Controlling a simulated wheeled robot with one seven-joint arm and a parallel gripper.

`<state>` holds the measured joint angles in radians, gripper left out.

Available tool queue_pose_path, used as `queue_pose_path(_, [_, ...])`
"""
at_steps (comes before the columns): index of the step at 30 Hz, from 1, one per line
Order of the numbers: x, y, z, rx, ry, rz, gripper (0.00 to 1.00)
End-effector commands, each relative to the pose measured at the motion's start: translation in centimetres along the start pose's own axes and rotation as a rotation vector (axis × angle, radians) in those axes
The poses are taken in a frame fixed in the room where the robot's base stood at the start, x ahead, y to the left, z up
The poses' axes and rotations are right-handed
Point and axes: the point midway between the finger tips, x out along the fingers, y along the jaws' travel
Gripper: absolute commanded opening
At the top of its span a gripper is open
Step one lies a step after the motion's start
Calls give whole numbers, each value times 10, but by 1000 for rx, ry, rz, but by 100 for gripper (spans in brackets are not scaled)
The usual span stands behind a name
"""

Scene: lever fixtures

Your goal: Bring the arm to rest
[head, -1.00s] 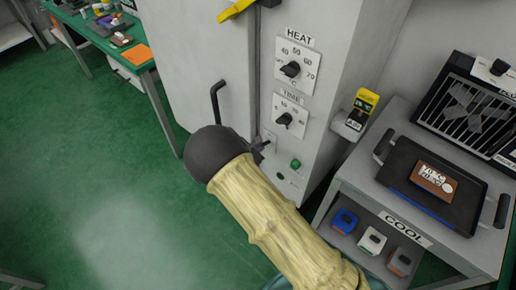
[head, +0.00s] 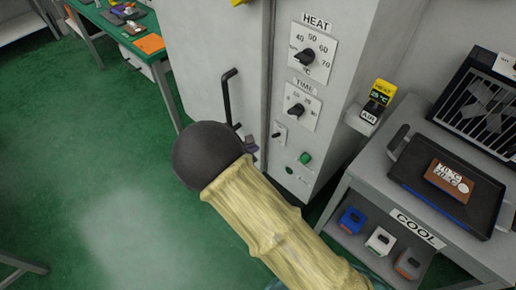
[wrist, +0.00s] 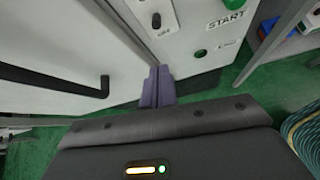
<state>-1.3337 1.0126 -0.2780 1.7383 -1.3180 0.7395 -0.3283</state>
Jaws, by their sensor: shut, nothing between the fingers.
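My gripper (wrist: 157,87) shows in the wrist view as two purple-grey fingers pressed together, with nothing between them. In the head view, the fingers (head: 251,146) are mostly hidden behind my arm's dark rounded end, in front of the white cabinet (head: 220,45). The cabinet's black door handle (head: 227,95) is just above my arm's end in the head view. In the wrist view the handle (wrist: 60,82) lies left of the fingers. The fingers look apart from the handle and the panel.
The panel carries a HEAT dial (head: 307,56), a TIME dial (head: 297,110), a small switch (head: 279,134) and a green button (head: 305,158). Right stands a grey cart (head: 362,180) with a black tray (head: 405,175). A green table (head: 90,12) is far left.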

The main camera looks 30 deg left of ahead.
Motion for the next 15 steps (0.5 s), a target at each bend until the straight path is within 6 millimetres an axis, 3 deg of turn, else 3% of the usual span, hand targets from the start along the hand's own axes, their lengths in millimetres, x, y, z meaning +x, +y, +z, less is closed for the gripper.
queue_pose_path(6, [-22, 1, 2, -1, 1, 1, 0])
queue_pose_path(15, [-25, 2, 0, -5, 3, 6, 0])
